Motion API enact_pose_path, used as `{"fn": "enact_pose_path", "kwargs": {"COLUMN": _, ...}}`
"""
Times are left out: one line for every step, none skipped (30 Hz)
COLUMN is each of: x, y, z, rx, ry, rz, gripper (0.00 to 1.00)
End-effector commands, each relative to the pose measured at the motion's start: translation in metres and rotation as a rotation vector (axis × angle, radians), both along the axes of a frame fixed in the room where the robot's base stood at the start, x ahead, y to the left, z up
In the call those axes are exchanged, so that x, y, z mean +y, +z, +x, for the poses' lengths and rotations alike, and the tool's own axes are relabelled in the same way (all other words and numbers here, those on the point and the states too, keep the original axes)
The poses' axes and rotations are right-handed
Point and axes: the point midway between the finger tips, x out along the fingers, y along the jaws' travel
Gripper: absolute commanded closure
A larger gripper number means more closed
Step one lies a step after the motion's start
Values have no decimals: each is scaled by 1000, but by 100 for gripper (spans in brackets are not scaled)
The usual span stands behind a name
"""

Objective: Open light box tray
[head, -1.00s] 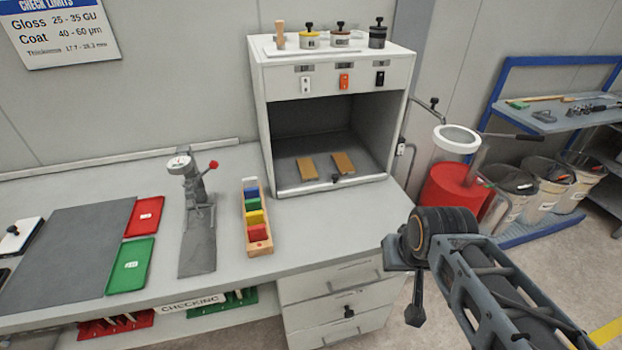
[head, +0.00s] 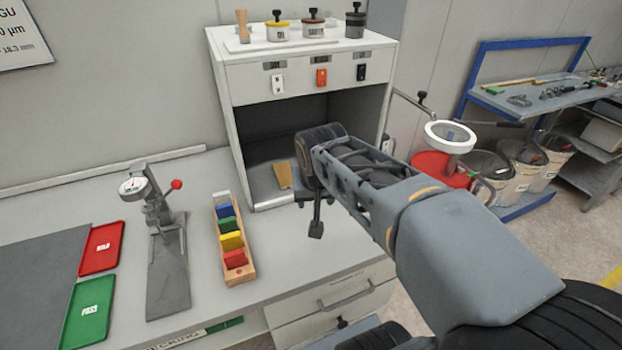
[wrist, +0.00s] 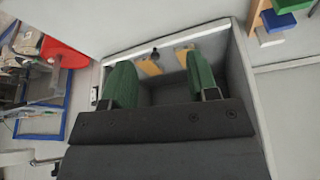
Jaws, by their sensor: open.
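The light box (head: 232,120) is a white open-fronted cabinet on the bench with a dark grey inside. Its tray (head: 262,203) lies at the bottom, with a pale front lip, and a tan panel (head: 284,176) shows on it. My wrist hides the tray's right part and its knob in the head view. In the wrist view, the dark knob (wrist: 155,56) stands at the front lip, between two tan panels. My gripper (wrist: 159,62) is open, its two green fingers spread on either side of the knob in the picture. No contact is visible; the remaining distance is unclear.
Left of the box are a wooden rack of coloured blocks (head: 233,240) and a dial gauge stand (head: 165,240). Several pots stand on top of the box. A red container (head: 440,168) is at the right. Bench drawers (head: 340,290) are below.

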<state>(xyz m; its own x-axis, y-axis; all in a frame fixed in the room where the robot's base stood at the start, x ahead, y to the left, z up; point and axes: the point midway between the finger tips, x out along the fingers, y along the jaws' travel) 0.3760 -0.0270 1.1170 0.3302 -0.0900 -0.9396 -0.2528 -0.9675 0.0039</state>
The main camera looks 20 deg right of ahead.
Motion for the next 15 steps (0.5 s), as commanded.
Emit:
{"fn": "enact_pose_path", "kwargs": {"x": -5, "y": -3, "z": 20, "rx": 6, "ry": -54, "rz": -1, "gripper": 46}}
{"fn": "enact_pose_path", "kwargs": {"x": -8, "y": -2, "z": 32, "rx": 5, "ry": -89, "rz": -3, "gripper": 46}}
{"fn": "enact_pose_path", "kwargs": {"x": -11, "y": -2, "z": 47, "rx": 5, "ry": -135, "rz": -3, "gripper": 46}}
{"fn": "enact_pose_path", "kwargs": {"x": -13, "y": -2, "z": 58, "rx": 5, "ry": -166, "rz": -5, "gripper": 46}}
{"fn": "enact_pose_path", "kwargs": {"x": -15, "y": -2, "z": 69, "rx": 4, "ry": -198, "rz": -6, "gripper": 46}}
{"fn": "enact_pose_path", "kwargs": {"x": -18, "y": -3, "z": 83, "rx": 1, "ry": -241, "rz": -8, "gripper": 46}}
{"fn": "enact_pose_path", "kwargs": {"x": -21, "y": -4, "z": 92, "rx": -2, "ry": -271, "rz": -8, "gripper": 46}}
{"fn": "enact_pose_path", "kwargs": {"x": -23, "y": -6, "z": 102, "rx": -5, "ry": -301, "rz": -10, "gripper": 46}}
{"fn": "enact_pose_path", "kwargs": {"x": -27, "y": -7, "z": 113, "rx": -7, "ry": -338, "rz": -12, "gripper": 46}}
{"fn": "enact_pose_path", "kwargs": {"x": -29, "y": -9, "z": 120, "rx": -10, "ry": -364, "rz": -13, "gripper": 46}}
{"fn": "enact_pose_path", "kwargs": {"x": -32, "y": -10, "z": 127, "rx": -13, "ry": -389, "rz": -14, "gripper": 46}}
{"fn": "enact_pose_path", "kwargs": {"x": -35, "y": -12, "z": 136, "rx": -18, "ry": -419, "rz": -15, "gripper": 46}}
{"fn": "enact_pose_path", "kwargs": {"x": -37, "y": -14, "z": 142, "rx": -21, "ry": -440, "rz": -16, "gripper": 46}}
{"fn": "enact_pose_path", "kwargs": {"x": -39, "y": -14, "z": 146, "rx": -24, "ry": -458, "rz": -17, "gripper": 46}}
{"fn": "enact_pose_path", "kwargs": {"x": -42, "y": -16, "z": 152, "rx": -27, "ry": -479, "rz": -18, "gripper": 46}}
